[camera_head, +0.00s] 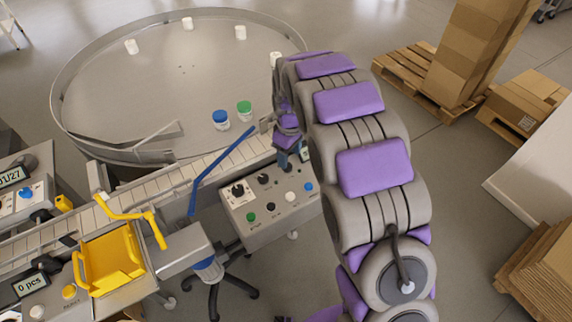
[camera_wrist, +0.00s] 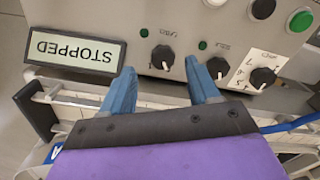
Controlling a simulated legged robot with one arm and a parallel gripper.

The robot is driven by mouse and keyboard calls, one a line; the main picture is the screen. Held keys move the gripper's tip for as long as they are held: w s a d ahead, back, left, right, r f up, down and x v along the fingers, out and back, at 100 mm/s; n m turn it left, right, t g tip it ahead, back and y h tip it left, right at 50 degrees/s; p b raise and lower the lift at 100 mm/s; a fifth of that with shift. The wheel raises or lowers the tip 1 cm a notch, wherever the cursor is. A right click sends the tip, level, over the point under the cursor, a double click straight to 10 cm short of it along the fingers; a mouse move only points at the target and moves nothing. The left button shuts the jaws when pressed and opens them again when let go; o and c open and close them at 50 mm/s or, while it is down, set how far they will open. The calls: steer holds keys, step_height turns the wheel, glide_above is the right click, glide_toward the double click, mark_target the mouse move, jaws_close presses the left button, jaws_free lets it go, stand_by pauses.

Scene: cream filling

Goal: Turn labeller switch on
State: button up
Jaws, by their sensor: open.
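The grey control panel (camera_wrist: 110,20) shows upside down in the wrist view. A black rotary switch (camera_wrist: 162,57) has a small label above it that seems to read "LABEL", and its white pointer is toward the picture's bottom. A small green lamp (camera_wrist: 144,32) is beside it. My gripper (camera_wrist: 160,70) is open, with its blue fingertips on either side of that switch in the picture. Whether they touch it I cannot tell. In the head view my gripper (camera_head: 292,160) is at the far right end of the control box (camera_head: 245,230), partly hidden by my arm.
A second black switch (camera_wrist: 218,67) is by the right finger, and a numbered dial (camera_wrist: 262,77) is further right. A display (camera_wrist: 75,52) reads "STOPPED". A blue rail (camera_head: 222,156) and conveyor (camera_head: 160,188) run behind the box. A round table (camera_head: 170,75) holds several jars.

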mark_target(290, 166)
steer(key=f, duration=0.1)
steer(key=d+f, duration=0.1)
steer(key=f, duration=0.1)
steer(key=shift+a+f+b, duration=0.2)
steer(key=shift+a+f, duration=0.2)
steer(key=shift+a, duration=0.2)
steer(key=shift+a+f+b, duration=0.2)
steer(key=shift+a+f, duration=0.2)
steer(key=shift+a, duration=0.5)
steer(key=shift+d+r, duration=0.1)
steer(key=shift+d, duration=0.65)
steer(key=shift+c, duration=0.7)
steer(key=shift+d, duration=0.5)
steer(key=shift+c, duration=1.4)
steer(key=shift+a+r, duration=0.1)
steer(key=shift+c, duration=0.9)
steer(key=shift+a, duration=0.55)
steer(key=shift+c, duration=1.4)
steer(key=shift+a, duration=0.1)
steer(key=shift+c, duration=0.8)
